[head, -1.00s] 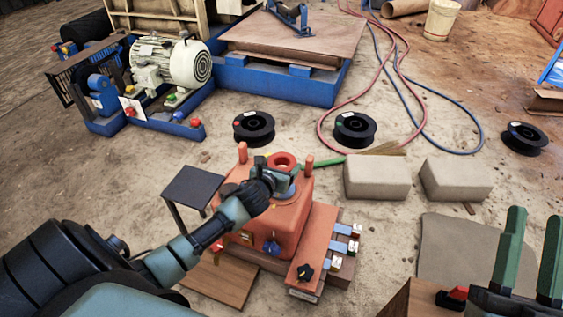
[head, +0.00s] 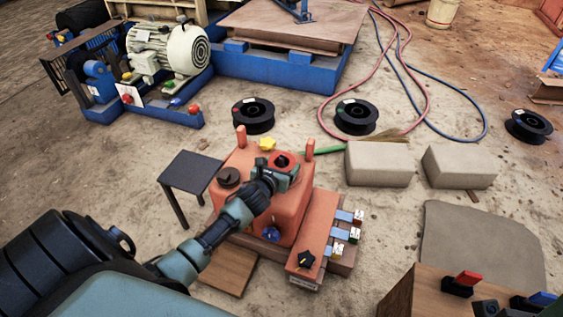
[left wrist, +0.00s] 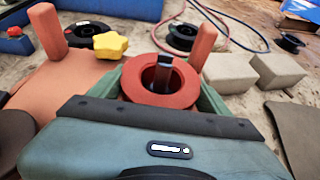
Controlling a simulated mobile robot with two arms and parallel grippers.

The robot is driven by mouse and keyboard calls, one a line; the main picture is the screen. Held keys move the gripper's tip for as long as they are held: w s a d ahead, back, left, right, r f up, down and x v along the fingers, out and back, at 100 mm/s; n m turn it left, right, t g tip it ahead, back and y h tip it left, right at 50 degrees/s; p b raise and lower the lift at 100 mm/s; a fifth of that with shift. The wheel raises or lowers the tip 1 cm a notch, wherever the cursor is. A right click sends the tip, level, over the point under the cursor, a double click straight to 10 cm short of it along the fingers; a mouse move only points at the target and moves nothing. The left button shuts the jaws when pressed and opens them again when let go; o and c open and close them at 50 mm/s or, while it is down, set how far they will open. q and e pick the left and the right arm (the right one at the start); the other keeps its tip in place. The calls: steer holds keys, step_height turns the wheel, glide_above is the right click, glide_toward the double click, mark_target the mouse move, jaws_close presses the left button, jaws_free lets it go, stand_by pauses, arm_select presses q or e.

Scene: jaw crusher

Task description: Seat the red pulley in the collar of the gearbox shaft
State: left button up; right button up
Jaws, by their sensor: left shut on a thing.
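My left gripper (head: 285,172) is shut on the red pulley (head: 283,160), a thick ring, over the top of the orange-red gearbox (head: 290,208). In the left wrist view the pulley (left wrist: 160,82) sits between the green fingers, its hole facing up. A dark upright piece, apparently the shaft (left wrist: 163,72), shows inside the hole. The collar is hidden beneath the pulley and fingers, so I cannot tell whether the pulley rests in it. My right gripper is not clearly seen; only a green sliver shows at the lower right corner.
Two orange posts (head: 310,149) rise from the gearbox beside a yellow star knob (head: 267,144) and a dark round cap (head: 229,177). A small dark table (head: 191,172) stands left. Pale blocks (head: 380,163) lie right. A wooden box (head: 420,295) is at lower right.

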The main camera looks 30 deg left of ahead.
arm_select(q)
steer(key=shift+w, duration=0.15)
steer(key=shift+r, duration=0.15)
steer(key=o, duration=1.7)
steer(key=shift+f, duration=0.4)
steer(key=o, duration=0.4)
